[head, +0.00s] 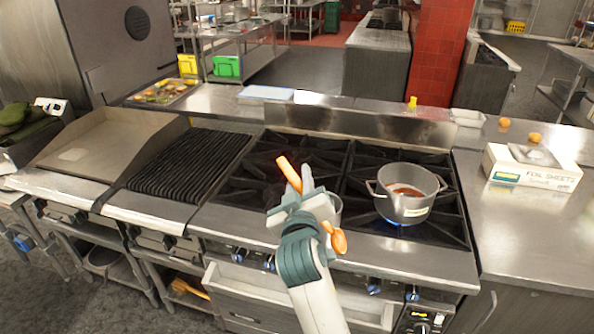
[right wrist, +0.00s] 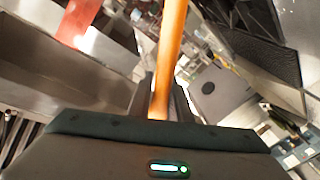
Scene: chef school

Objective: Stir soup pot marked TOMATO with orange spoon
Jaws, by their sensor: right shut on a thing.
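The orange spoon (head: 289,174) is held in my right gripper (head: 312,195), which is shut on it over the front of the stove. Its handle end points up and to the left, and its orange bowl end sticks out below the gripper at the right. In the right wrist view the orange shaft (right wrist: 170,55) rises from between the fingers. A steel pot (head: 409,207) with red soup (head: 404,190) stands upright on the right burner, to the right of the gripper and apart from the spoon. It has a pale label, too small to read. My left gripper is out of view.
The griddle (head: 100,138) and ribbed grill (head: 190,165) lie to the left. A blue flame (head: 398,224) shows under the soup pot. A foil box (head: 530,168) sits on the right counter.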

